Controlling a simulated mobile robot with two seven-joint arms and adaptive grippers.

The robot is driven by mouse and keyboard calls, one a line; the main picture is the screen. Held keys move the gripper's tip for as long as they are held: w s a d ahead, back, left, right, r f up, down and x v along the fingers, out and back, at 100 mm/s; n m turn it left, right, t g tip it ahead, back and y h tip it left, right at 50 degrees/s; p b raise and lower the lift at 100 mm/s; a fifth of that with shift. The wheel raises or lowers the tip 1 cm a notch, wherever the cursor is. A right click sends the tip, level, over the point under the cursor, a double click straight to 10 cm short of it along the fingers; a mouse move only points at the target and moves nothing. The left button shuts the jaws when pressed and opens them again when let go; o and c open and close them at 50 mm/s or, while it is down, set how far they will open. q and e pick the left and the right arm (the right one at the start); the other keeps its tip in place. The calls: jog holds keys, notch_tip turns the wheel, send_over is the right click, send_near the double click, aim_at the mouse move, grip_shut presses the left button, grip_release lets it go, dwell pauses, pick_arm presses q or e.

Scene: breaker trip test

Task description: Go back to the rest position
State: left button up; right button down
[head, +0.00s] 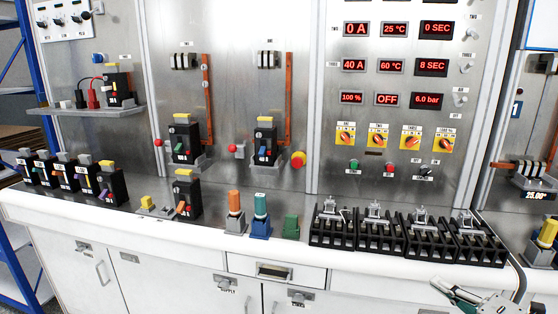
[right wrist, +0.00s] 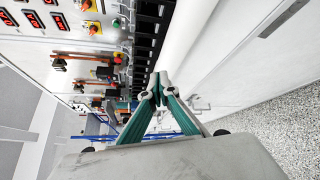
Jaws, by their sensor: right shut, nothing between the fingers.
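My right gripper (head: 448,290) shows at the bottom right of the head view, in front of the bench's front edge. In the right wrist view its green-padded fingers (right wrist: 160,84) come together at the tips, with nothing between them. It is apart from the black terminal blocks (head: 383,232) on the bench top. My left gripper is in neither view.
The white bench (head: 100,220) carries several black breakers (head: 187,195), an orange-topped piece (head: 234,212), a blue piece (head: 260,220) and a green block (head: 291,226). Behind stands a metal panel with red displays (head: 388,65). Open floor (right wrist: 270,130) shows in the right wrist view.

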jog(key=s+a+f+m+g+h, duration=0.1)
jog(key=s+a+f+m, duration=0.1)
jog(key=s+f+m, duration=0.3)
jog(key=a+f+m, duration=0.1)
jog(key=f+m, duration=0.1)
jog(key=f, duration=0.5)
jog(key=s+a+f+m+g+h, duration=0.1)
jog(key=s+a+f+m, duration=0.1)
jog(key=s+f+m, duration=0.3)
jog(key=s+a+f+m+g, duration=0.2)
jog(key=s+a+f+m, duration=0.7)
jog(key=a+f, duration=0.3)
jog(key=shift+s+a+f+m, duration=0.2)
jog(key=shift+s+f+m, duration=0.1)
jog(key=shift+s+f, duration=0.5)
